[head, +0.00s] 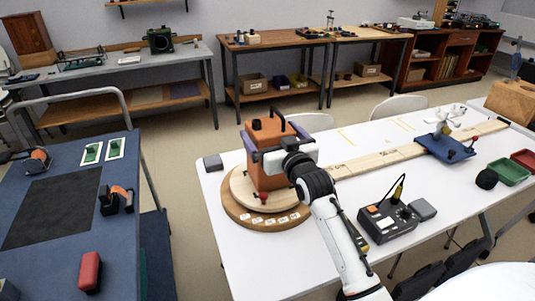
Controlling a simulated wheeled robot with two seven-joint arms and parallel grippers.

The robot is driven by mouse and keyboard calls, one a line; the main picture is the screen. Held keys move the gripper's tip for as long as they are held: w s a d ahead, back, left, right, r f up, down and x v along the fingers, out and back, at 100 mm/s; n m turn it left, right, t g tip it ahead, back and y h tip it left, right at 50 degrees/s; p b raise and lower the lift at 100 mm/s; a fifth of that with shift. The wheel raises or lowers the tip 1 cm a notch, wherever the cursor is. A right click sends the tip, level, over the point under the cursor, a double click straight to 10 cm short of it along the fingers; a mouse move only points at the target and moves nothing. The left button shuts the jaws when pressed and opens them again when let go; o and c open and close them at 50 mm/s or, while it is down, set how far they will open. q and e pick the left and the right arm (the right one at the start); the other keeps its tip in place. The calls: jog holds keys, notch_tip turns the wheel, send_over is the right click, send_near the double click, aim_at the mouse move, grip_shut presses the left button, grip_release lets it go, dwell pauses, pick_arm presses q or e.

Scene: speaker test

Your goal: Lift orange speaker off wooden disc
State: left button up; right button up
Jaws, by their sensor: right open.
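The orange speaker (266,133) is an upright box with a dark fitting on top. It stands on a stepped round wooden disc (240,213), with a paler layer above a browner one and small white labels along the front. My right gripper (268,150) is open at the speaker's upper part, coming from the front right. Purple pieces show on both sides of the speaker; I cannot tell whether they touch it. My gripper hides part of the speaker's front and right side. My left gripper is out of view.
The white table (330,240) also holds a dark control box (388,222), a long wooden strip (380,160), a blue base with a white fixture (445,147) and green and red trays. A small grey block (213,162) lies left of the disc. A blue bench (60,240) stands at left.

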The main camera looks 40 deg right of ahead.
aim_at(264, 119)
jog(key=x, duration=0.5)
jog(key=shift+d, duration=0.1)
jog(key=c, duration=1.7)
jog(key=shift+w+r, duration=0.1)
jog(key=shift+r, duration=0.2)
jog(key=shift+c, duration=1.4)
jog(key=shift+r, duration=0.1)
